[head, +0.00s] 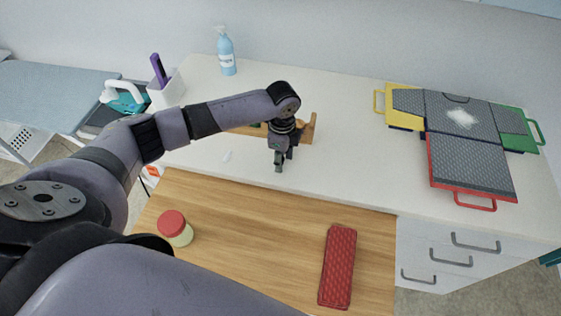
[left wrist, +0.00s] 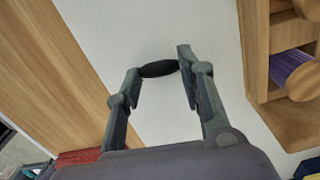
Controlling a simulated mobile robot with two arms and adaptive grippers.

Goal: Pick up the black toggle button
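The black toggle button (left wrist: 158,68) is a small dark oval in the left wrist view. It lies between the two fingertips of my left gripper (left wrist: 159,70), and its ends meet both fingers. My left gripper (head: 279,166) reaches down low over the white counter (head: 335,165) in the head view, in front of a wooden holder (head: 308,127). The fingers are partly closed, with the button filling the gap at the tips. The button cannot be made out in the head view. My right gripper is not in view.
A wooden board (head: 260,205) at the front carries a red-lidded jar (head: 174,228) and a red textured case (head: 338,265). A blue spray bottle (head: 226,52) and white holder (head: 166,90) stand behind. Grey panels with coloured handles (head: 470,150) lie at right.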

